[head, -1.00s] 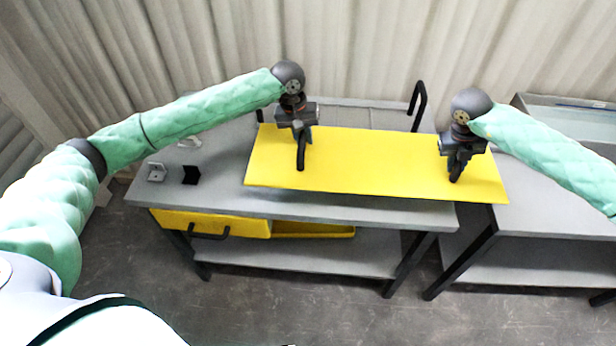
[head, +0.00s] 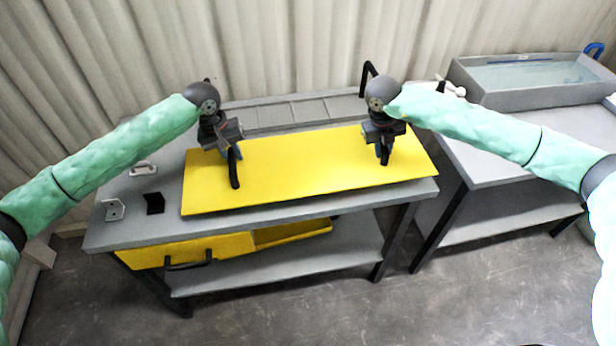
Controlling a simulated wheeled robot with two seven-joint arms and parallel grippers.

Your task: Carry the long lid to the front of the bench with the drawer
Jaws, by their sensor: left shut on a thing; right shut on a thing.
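The long lid (head: 305,165) is a flat yellow panel over the grey bench (head: 110,235) with the yellow drawer (head: 215,250). My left gripper (head: 234,178) is shut on a dark handle near the lid's left end. My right gripper (head: 384,155) is shut on a dark handle near its right end. The fingertips partly hide both handles. The lid looks roughly level; I cannot tell whether it touches the bench top. The drawer below has a black handle (head: 188,264), and part of its inside shows.
A white bracket (head: 114,210), a black block (head: 155,203) and a white handle-like piece (head: 143,169) lie on the bench's left part. A second bench (head: 490,165) stands at the right with a grey tank (head: 530,80) of liquid. The floor in front is clear.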

